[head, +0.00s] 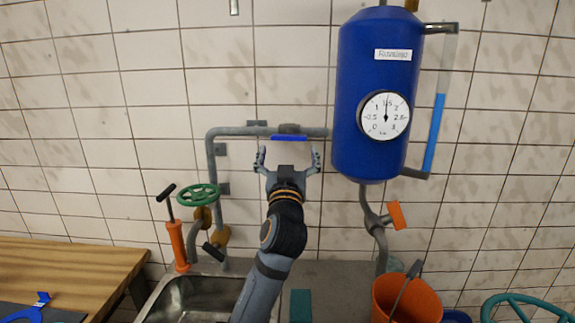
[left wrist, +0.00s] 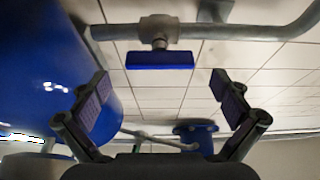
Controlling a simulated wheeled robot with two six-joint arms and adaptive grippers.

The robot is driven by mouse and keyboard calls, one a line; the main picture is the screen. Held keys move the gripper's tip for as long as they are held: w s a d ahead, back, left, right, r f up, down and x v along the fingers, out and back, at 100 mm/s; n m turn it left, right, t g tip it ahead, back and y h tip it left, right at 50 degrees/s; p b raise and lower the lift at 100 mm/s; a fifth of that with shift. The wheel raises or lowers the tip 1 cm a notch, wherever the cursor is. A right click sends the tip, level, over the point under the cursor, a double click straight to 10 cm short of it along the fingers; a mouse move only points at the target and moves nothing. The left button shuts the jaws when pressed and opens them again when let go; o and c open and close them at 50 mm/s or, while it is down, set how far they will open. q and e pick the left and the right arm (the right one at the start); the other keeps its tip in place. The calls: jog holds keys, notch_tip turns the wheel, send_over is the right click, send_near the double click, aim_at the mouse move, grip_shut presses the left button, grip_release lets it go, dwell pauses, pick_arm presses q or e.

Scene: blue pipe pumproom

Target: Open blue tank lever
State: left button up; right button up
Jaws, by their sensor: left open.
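The blue lever (head: 289,138) sits on a grey valve on the horizontal pipe (head: 240,131) left of the blue tank (head: 372,80). It lies level, along the pipe. My left gripper (head: 287,160) is open just below and in front of the lever, its fingers spread to either side and not touching it. In the left wrist view the lever (left wrist: 160,60) shows ahead, between and beyond the open fingers (left wrist: 164,100). The space between the fingers is empty. My right gripper is not in view.
A gauge (head: 385,115) is on the tank. An orange lever (head: 397,215) is on the pipe below it. A green handwheel (head: 198,196), orange pump (head: 177,245), sink (head: 200,297) and orange bucket (head: 407,298) stand lower down. A wooden table (head: 75,268) is at left.

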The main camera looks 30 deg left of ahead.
pick_arm(q)
jog(key=v, duration=0.7)
dwell(0.3)
